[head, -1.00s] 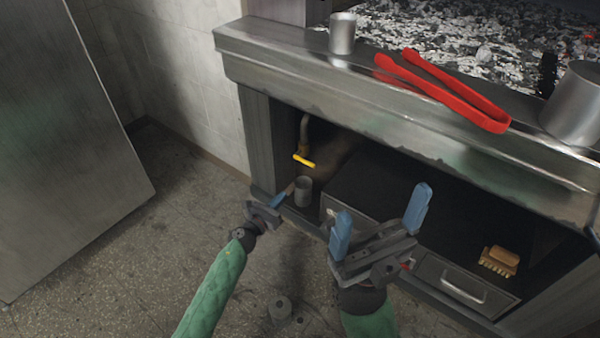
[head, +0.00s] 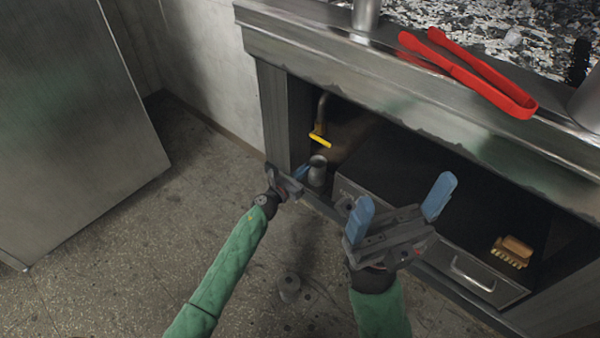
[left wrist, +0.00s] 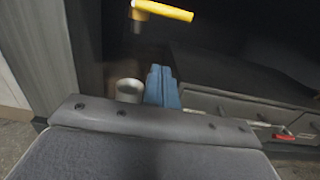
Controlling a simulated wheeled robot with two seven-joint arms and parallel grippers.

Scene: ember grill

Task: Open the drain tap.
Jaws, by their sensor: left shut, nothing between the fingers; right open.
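The drain tap's yellow lever (head: 320,141) hangs below a bent pipe (head: 322,108) in the left end of the open bay under the grill. The lever also shows at the top of the left wrist view (left wrist: 163,11). A grey cup (head: 317,172) stands below it, also in the left wrist view (left wrist: 129,90). My left gripper (head: 302,171) is shut and empty, its blue fingers (left wrist: 162,86) together beside the cup and below the lever, apart from the lever. My right gripper (head: 402,212) is open and empty in front of the bay.
Red tongs (head: 470,75) and a metal cup (head: 366,14) are on the steel ledge (head: 330,50) above. A drawer box with a handle (head: 472,274) and a brush (head: 513,250) fill the bay's right. A steel cabinet (head: 75,120) stands at left.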

